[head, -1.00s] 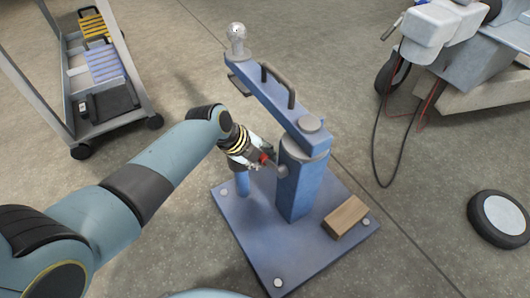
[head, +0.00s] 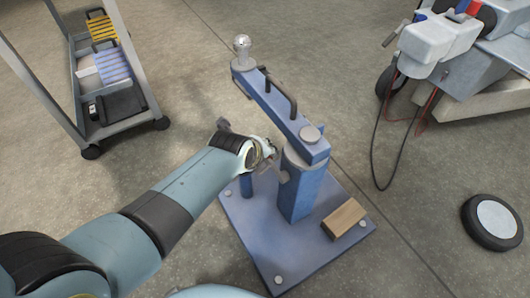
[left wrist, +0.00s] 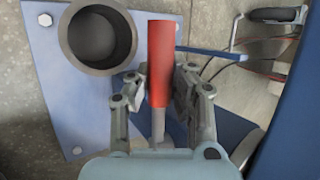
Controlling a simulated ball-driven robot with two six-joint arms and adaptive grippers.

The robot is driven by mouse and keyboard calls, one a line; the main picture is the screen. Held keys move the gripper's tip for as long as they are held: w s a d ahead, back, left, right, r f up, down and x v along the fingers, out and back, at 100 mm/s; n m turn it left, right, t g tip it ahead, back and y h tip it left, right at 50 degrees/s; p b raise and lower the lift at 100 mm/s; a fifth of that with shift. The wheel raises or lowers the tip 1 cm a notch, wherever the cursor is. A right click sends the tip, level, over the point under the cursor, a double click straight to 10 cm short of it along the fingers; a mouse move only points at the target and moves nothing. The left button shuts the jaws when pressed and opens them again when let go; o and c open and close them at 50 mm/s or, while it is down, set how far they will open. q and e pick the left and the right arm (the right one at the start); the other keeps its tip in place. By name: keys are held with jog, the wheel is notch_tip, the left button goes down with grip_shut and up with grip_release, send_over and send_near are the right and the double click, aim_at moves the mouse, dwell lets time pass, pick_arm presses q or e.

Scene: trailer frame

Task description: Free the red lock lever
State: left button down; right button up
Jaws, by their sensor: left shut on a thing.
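The lock lever has a red grip (left wrist: 160,62) on a thin grey rod. In the left wrist view it stands between the fingers of my left gripper (left wrist: 158,92), which is shut on it. In the head view my left gripper (head: 268,150) is beside the blue post (head: 298,192) of the trailer frame stand, and it hides the red grip. A blue beam (head: 285,112) with a dark handle and a ball at its far end lies across the post top. My right gripper is not in view.
The blue base plate (head: 253,252) carries a wooden block (head: 344,217) and a short open tube (left wrist: 98,38). A wheeled cart (head: 122,125) stands at the upper left. A white machine with hanging cables (head: 440,55) is at upper right, and a wheel (head: 492,220) lies at right.

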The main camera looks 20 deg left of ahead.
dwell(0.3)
pick_arm(q)
jog(key=c, duration=1.1)
grip_release()
jog(key=shift+a, duration=0.1)
